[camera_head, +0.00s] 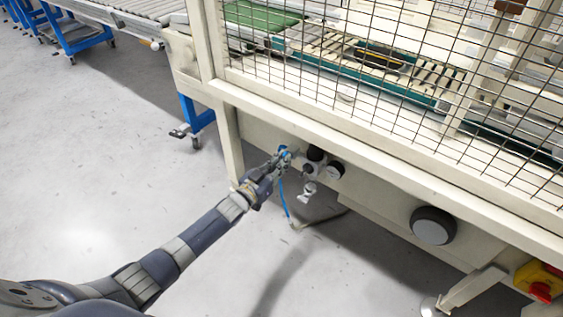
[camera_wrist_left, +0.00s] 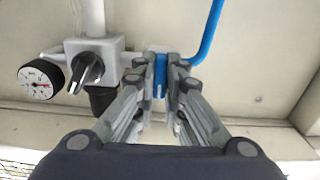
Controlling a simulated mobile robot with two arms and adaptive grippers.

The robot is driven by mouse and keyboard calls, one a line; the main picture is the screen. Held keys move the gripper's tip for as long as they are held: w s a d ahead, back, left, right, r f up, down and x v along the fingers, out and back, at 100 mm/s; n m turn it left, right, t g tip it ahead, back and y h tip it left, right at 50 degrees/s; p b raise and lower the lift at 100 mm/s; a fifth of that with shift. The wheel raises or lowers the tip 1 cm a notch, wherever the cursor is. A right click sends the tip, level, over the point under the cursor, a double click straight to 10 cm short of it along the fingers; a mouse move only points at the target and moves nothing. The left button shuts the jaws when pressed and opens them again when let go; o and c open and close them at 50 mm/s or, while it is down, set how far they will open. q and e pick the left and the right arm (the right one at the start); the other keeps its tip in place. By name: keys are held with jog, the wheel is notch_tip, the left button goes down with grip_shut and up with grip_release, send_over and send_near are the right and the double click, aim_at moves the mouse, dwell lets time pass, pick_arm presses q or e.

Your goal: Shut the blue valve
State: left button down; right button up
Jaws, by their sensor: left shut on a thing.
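The blue valve (camera_head: 284,149) sits at the end of a pneumatic unit on the cream machine frame, below the mesh guard. My left gripper (camera_head: 280,159) reaches it from the lower left and is shut on it. In the left wrist view, the blue valve (camera_wrist_left: 159,88) shows as a small blue piece between the two grey fingertips of my left gripper (camera_wrist_left: 160,80). The fingers hide part of the valve, so its exact turn is hard to tell. My right gripper is not in view.
A black knob (camera_wrist_left: 88,70) and a round pressure gauge (camera_wrist_left: 40,80) sit beside the valve. A blue hose (camera_wrist_left: 211,30) runs close to the fingers. A dark round disc (camera_head: 433,225) and a yellow box with a red button (camera_head: 540,281) are at right.

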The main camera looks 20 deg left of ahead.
pick_arm(q)
jog(key=c, duration=1.7)
grip_release()
jog(key=shift+w+r, duration=0.1)
jog(key=v, duration=1.2)
jog(key=shift+d, duration=0.1)
